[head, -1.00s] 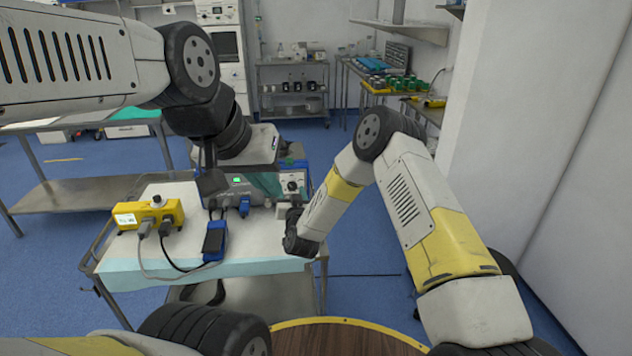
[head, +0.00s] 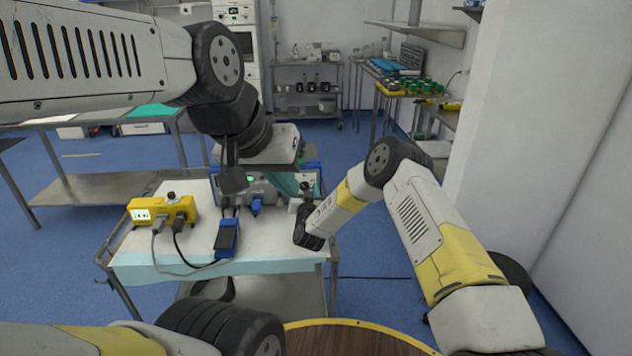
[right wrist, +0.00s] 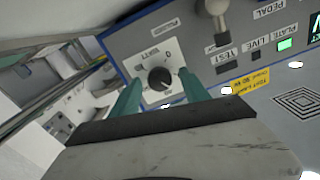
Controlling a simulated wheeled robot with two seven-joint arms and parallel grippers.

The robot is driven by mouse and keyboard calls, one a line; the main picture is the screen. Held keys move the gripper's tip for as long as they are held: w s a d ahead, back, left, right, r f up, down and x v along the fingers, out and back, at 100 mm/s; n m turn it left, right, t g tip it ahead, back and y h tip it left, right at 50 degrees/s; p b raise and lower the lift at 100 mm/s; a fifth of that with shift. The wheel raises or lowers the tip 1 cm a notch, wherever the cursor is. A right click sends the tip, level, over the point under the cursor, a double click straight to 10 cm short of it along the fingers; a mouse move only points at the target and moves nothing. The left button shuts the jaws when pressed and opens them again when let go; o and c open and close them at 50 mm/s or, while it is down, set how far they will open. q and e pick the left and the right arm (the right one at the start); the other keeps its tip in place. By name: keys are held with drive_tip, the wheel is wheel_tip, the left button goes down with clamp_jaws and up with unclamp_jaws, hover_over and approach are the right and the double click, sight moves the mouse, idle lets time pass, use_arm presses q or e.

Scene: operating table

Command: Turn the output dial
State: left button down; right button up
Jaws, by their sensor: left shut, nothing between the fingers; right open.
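The output dial (right wrist: 159,78) is a black round knob on a white scale marked WATT, on the grey panel of a blue-edged unit (head: 231,188). In the right wrist view it appears between the teal fingertips of my right gripper (right wrist: 158,84). That gripper is open, with a finger on either side of the dial in the picture; I cannot tell whether the tips reach around it.
The unit stands on a draped cart (head: 200,262). A yellow box (head: 160,211) and a blue-black device (head: 227,238) with cables lie on the cart at the left and front. A metal lever (right wrist: 213,12) and indicator lights sit beside the dial on the panel.

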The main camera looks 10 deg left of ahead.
clamp_jaws()
drive_tip(key=m, duration=0.5)
idle(0.3)
unclamp_jaws()
drive_tip(key=shift+s, duration=0.15)
drive_tip(key=v, duration=0.7)
drive_tip(key=shift+s+d, duration=0.2)
drive_tip(key=shift+s, duration=0.05)
